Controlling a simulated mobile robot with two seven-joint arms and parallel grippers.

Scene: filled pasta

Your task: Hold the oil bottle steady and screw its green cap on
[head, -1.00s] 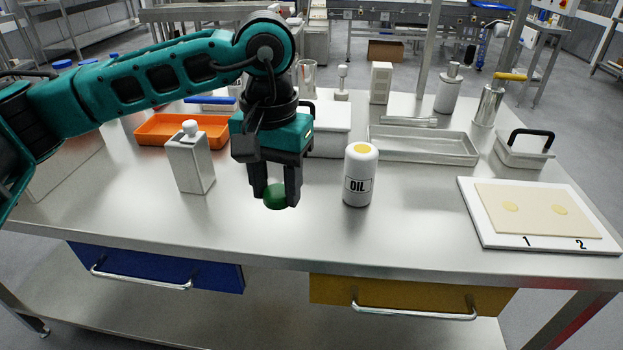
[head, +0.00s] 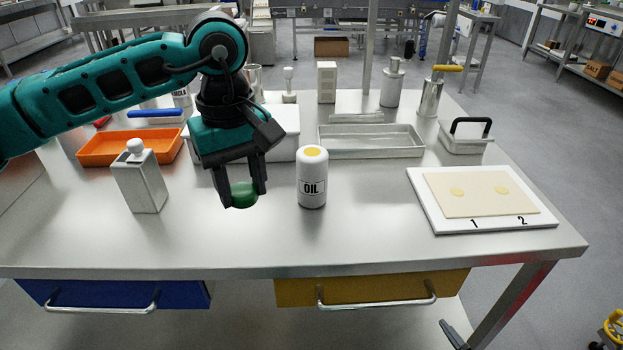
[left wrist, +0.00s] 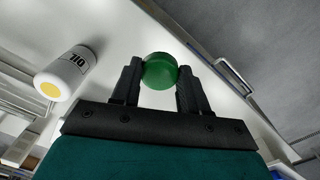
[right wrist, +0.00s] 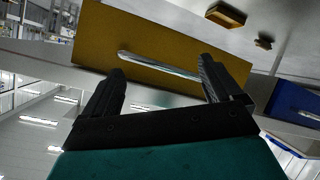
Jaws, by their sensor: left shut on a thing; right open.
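The white oil bottle (head: 312,180) stands upright on the steel table, with a black OIL label and a yellow top without the cap on it. It also shows in the left wrist view (left wrist: 68,72). My left gripper (head: 241,192) is shut on the green cap (head: 244,196), holding it above the table, left of the bottle and apart from it. The cap shows between the fingers in the left wrist view (left wrist: 160,72). My right gripper (right wrist: 165,88) is open and empty, facing the yellow drawer; in the head view only a dark tip shows low at the right.
A white dispenser bottle (head: 140,180) and an orange tray (head: 97,152) stand to the left. A metal tray (head: 370,153) lies behind the bottle. A white board (head: 428,208) with a dough sheet lies at right. The table front around the bottle is clear.

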